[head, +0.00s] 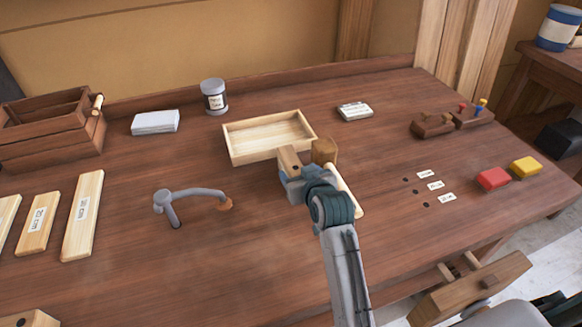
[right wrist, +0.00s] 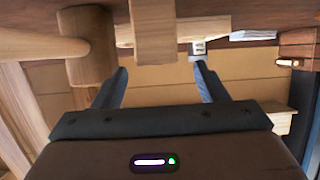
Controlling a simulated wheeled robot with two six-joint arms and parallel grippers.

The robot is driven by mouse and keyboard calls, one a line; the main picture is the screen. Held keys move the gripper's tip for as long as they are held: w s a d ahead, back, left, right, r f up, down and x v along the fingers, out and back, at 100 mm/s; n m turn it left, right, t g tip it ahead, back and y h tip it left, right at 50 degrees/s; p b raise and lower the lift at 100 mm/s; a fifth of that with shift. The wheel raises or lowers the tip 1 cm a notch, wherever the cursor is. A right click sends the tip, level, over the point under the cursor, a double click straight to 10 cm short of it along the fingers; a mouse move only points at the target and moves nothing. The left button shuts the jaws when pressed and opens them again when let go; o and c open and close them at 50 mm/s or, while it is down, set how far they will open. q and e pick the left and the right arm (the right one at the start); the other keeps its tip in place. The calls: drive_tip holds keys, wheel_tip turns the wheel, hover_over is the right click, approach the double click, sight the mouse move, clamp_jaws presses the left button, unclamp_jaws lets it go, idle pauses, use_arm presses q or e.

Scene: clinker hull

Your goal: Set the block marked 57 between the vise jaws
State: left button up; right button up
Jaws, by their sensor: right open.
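No marking 57 is readable in either view. A small tan wooden block (head: 289,160) with a dark spot stands at my right gripper (head: 293,180), near the tray's front right corner. In the right wrist view a wooden block (right wrist: 153,35) shows ahead, between the lines of the two fingers of the right gripper (right wrist: 160,78). These fingers are spread apart, and I see no grip on the block. The wooden vise (head: 472,290) is at the table's front right edge; the space between its jaws is hard to make out. My left gripper is out of view.
A mallet (head: 324,151) lies close beside the right gripper; its head (right wrist: 86,45) shows left in the wrist view. A shallow tray (head: 236,150) is behind. The front middle is clear.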

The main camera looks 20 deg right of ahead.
sight(293, 163)
drive_tip(key=shift+w+f, duration=0.2)
drive_tip(key=shift+w, duration=0.3)
drive_tip(key=x, duration=0.1)
drive_tip(key=p+x, duration=0.1)
drive_tip(key=x, duration=0.1)
drive_tip(key=p+x, duration=0.1)
drive_tip(key=x, duration=0.1)
drive_tip(key=shift+w+d+r, duration=0.1)
drive_tip(key=shift+r, duration=0.2)
drive_tip(key=shift+w+f, duration=0.25)
drive_tip(key=shift+w, duration=0.05)
drive_tip(key=shift+s, duration=0.1)
drive_tip(key=c, duration=1.2)
drive_tip(key=shift+r, duration=0.1)
drive_tip(key=shift+c, duration=0.3)
drive_tip(key=shift+r, duration=0.1)
